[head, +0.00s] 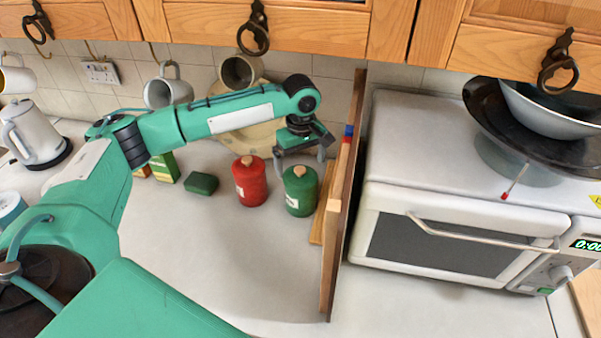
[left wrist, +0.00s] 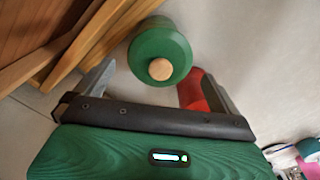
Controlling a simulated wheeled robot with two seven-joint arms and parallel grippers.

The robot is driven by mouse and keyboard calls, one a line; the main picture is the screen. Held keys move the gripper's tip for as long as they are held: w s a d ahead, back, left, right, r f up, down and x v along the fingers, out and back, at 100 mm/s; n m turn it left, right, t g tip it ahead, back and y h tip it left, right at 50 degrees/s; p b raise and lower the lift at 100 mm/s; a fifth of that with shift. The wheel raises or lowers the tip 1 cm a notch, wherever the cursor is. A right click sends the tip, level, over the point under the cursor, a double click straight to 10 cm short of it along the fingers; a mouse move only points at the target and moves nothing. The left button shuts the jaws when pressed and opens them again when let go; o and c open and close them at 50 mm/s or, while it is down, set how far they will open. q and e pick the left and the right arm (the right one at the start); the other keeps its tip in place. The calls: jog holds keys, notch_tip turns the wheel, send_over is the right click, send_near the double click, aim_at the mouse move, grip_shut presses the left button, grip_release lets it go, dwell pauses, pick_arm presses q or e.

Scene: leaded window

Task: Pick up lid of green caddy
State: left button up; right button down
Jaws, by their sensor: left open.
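The green caddy (head: 300,196) stands upright on the counter, just left of a wooden board. Its lid, with a pale wooden knob (head: 299,171), is on top. In the left wrist view the lid (left wrist: 160,48) and its knob (left wrist: 160,69) are seen from above. My left gripper (head: 302,161) is open and empty above the caddy. In the left wrist view its two fingers (left wrist: 158,85) are spread wide, with the lid beyond and between them. I cannot tell the exact height gap. My right gripper is not in view.
A red caddy (head: 250,182) stands close on the left; it also shows behind a finger in the left wrist view (left wrist: 192,92). Upright wooden boards (head: 345,200) and a microwave (head: 455,235) bound the right side. A green block (head: 201,184) lies further left. The front counter is clear.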

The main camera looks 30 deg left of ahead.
aim_at(300, 169)
pick_arm(q)
jog(key=shift+a+f+p, duration=0.2)
jog(key=shift+f+p, duration=0.2)
jog(key=shift+f, duration=1.35)
jog(key=c, duration=1)
